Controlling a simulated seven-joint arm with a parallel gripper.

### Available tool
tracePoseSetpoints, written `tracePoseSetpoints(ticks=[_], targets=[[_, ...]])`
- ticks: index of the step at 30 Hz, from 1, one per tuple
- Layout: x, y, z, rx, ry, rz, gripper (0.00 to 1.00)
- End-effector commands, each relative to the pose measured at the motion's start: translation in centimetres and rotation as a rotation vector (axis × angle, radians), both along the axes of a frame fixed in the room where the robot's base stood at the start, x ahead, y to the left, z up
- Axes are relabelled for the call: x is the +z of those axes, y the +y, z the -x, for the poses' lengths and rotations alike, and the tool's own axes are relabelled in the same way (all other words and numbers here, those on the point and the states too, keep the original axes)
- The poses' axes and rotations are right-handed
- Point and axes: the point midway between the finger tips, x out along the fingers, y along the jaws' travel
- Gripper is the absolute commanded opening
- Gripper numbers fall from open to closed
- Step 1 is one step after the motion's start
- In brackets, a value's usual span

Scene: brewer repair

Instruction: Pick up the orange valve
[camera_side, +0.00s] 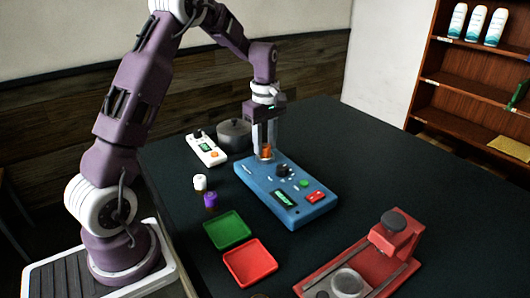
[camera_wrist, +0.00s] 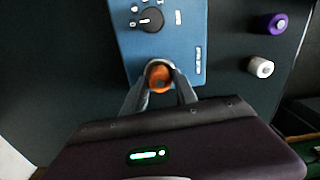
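The orange valve (camera_side: 266,152) sits at the far left end of the blue brewer unit (camera_side: 283,189). In the wrist view it shows as an orange round top (camera_wrist: 159,78) at the near end of the blue unit (camera_wrist: 158,40). My gripper (camera_side: 265,150) points straight down over the valve. Its two fingers (camera_wrist: 160,72) stand on either side of the valve, very close to it. Whether they press on it or leave a small gap I cannot tell. The valve's lower part is hidden.
A white (camera_side: 200,182) and a purple cylinder (camera_side: 210,200) stand left of the unit, with green (camera_side: 228,230) and red trays (camera_side: 250,263) in front. A white device (camera_side: 206,149) and a grey pot (camera_side: 234,136) are behind. A red machine (camera_side: 368,262) stands front right.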

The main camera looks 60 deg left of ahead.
Motion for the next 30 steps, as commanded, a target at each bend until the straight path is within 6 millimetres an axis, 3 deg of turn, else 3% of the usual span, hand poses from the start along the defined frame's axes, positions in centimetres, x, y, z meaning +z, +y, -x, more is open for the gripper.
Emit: tracePoseSetpoints(ticks=[1,4,5,14,17,24,30], targets=[[0.0,0.0,0.0,0.000,0.000,0.000,0.22],[0.0,0.0,0.0,0.000,0.000,0.000,0.02],[0.0,0.0,0.0,0.000,0.000,0.000,0.00],[0.3,0.0,0.0,-0.001,-0.002,-0.001,0.00],[1.9,0.0,-0.1,-0.001,-0.005,-0.002,0.00],[7.9,0.0,-0.1,-0.002,-0.005,-0.002,0.00],[10.0,-0.1,0.0,-0.005,-0.001,0.000,0.00]])
